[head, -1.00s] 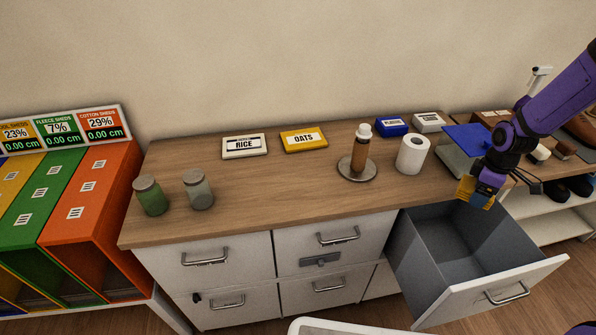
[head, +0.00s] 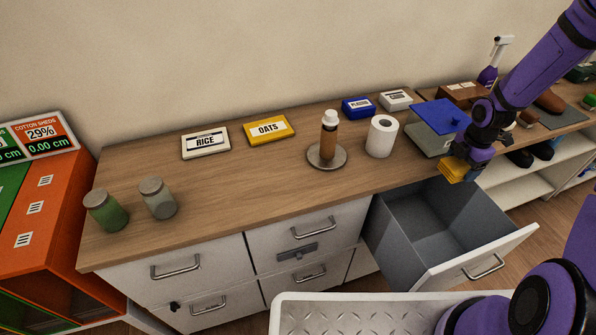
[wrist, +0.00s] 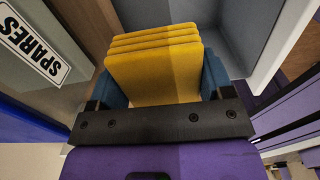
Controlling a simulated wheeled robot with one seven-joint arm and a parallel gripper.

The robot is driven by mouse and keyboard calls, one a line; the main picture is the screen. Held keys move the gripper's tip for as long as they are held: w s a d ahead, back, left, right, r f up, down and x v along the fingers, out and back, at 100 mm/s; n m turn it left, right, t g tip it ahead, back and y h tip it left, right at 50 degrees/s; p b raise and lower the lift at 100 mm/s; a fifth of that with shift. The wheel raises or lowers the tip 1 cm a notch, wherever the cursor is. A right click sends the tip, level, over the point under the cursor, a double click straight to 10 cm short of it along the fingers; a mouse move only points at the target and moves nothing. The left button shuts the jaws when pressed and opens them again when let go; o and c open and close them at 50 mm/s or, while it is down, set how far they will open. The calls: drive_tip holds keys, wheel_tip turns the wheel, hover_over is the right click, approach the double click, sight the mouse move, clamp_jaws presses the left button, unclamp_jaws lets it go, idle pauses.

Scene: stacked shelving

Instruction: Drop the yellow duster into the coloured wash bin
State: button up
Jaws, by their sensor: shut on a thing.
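The yellow duster (head: 453,169) is a folded, layered pad. My gripper (head: 461,168) is shut on it and holds it above the back right of the open grey drawer, near the counter's edge. In the wrist view the duster (wrist: 155,72) sits between my gripper's blue fingers (wrist: 160,85), with its folded layers showing. I cannot identify a coloured wash bin for certain in these frames.
The open drawer (head: 425,225) juts out below the counter and looks empty. A blue-lidded box (head: 432,139) stands beside my gripper; a SPARES label (wrist: 32,45) shows in the wrist view. A bottle (head: 329,140), paper roll (head: 382,136) and jars (head: 106,211) stand on the counter.

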drive_tip(key=shift+f, duration=1.35)
drive_tip(key=o, duration=1)
wheel_tip(320, 180, up, 10)
drive_tip(key=shift+f, duration=0.25)
drive_tip(key=shift+r, duration=0.65)
